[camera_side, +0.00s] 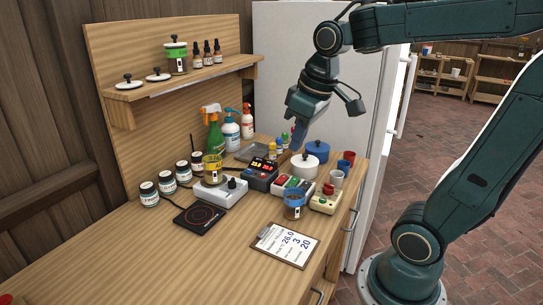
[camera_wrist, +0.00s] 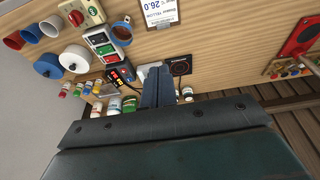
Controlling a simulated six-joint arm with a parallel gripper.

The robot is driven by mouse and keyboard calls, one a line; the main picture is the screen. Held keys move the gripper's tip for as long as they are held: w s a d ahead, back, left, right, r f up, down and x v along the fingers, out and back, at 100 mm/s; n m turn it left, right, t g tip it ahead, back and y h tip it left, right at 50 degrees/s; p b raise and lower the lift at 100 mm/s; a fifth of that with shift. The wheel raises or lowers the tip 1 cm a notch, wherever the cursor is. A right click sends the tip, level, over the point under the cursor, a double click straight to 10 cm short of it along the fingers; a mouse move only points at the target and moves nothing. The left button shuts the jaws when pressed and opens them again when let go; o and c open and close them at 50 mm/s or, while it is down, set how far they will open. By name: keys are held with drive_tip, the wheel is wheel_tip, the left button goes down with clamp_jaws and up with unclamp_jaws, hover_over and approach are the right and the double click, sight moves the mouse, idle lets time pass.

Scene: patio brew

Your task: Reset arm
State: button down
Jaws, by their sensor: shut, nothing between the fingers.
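My gripper (camera_side: 297,139) hangs at the end of my dark green arm, above the back right part of the wooden bench (camera_side: 110,240) in the side view. Its fingers are shut and empty, pointing down. In the wrist view the closed fingers (camera_wrist: 158,75) show in the lower middle, with the bench beyond them. In the side view the fingertips appear close to the white round pot (camera_side: 304,165) and the small bottles behind it; I cannot tell the exact gap.
A blue pot (camera_side: 316,150), cups (camera_side: 336,178), a button box (camera_side: 325,199), a jar (camera_side: 294,206) and a clipboard (camera_side: 285,245) stand or lie at the right. Spray bottles (camera_side: 214,135) and several labelled jars stand behind. A shelf (camera_side: 190,80) is at upper left. The bench's front left is clear.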

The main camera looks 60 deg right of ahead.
drive_tip(key=s+a+f+t, duration=0.1)
drive_tip(key=s+a, duration=0.3)
drive_tip(key=s, duration=0.4)
drive_tip(key=shift+s+a+f+t, duration=0.15)
drive_tip(key=shift+a+f+t, duration=0.2)
drive_tip(key=shift+t, duration=0.35)
